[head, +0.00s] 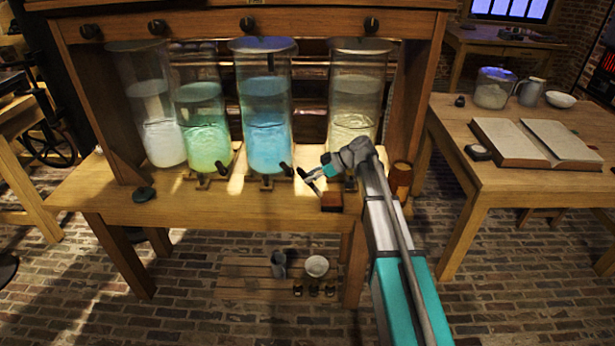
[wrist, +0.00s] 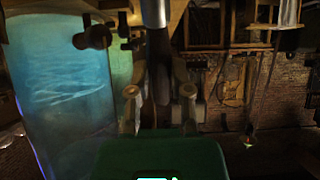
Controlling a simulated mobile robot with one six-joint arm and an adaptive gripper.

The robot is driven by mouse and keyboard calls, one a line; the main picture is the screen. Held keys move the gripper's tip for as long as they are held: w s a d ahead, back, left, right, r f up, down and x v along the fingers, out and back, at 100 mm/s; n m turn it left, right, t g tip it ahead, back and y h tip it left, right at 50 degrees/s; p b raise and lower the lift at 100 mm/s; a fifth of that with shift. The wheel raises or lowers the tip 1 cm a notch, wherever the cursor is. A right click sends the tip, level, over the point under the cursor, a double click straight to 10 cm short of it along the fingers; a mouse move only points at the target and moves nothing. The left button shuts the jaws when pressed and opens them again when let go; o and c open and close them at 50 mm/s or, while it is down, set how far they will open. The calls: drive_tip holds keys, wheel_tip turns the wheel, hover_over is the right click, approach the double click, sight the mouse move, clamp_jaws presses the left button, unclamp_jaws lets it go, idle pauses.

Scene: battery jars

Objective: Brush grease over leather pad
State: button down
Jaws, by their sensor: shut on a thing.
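My gripper (head: 316,173) is above the front of the wooden bench, right of the blue jar. It also shows in the wrist view (wrist: 160,96), shut on a dark upright handle (wrist: 159,62) with a metal collar (wrist: 154,12) at the top of the picture. This looks like the brush; its bristles are not clear. A small red-brown block (head: 331,201), perhaps the leather pad, is at the bench's front edge, just below my gripper. I cannot tell whether the brush touches it. A brown pot (head: 400,178), perhaps of grease, stands to the right; its contents are hidden.
Glass jars with pale, green, blue (head: 265,125) and yellowish (head: 353,110) liquid stand behind on the bench (head: 110,203), with small taps in front. A table (head: 520,182) with an open book (head: 535,143) is at right. A low slatted shelf (head: 240,283) holds a cup and bowl.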

sight(314, 185)
drive_tip(key=shift+r+p, duration=3)
drive_tip(key=shift+p, duration=0.05)
drive_tip(key=shift+r+p, duration=1.5)
drive_tip(key=shift+d+f, duration=0.1)
drive_tip(key=shift+f, duration=0.05)
drive_tip(key=shift+s+d+f+y+b, duration=0.2)
drive_tip(key=shift+s+d+y+b, duration=0.4)
drive_tip(key=shift+b, duration=0.65)
drive_tip(key=shift+s+d+f+y+b, duration=0.2)
drive_tip(key=shift+s+d+y+b, duration=0.2)
drive_tip(key=shift+y+b, duration=0.55)
drive_tip(key=shift+s, duration=0.1)
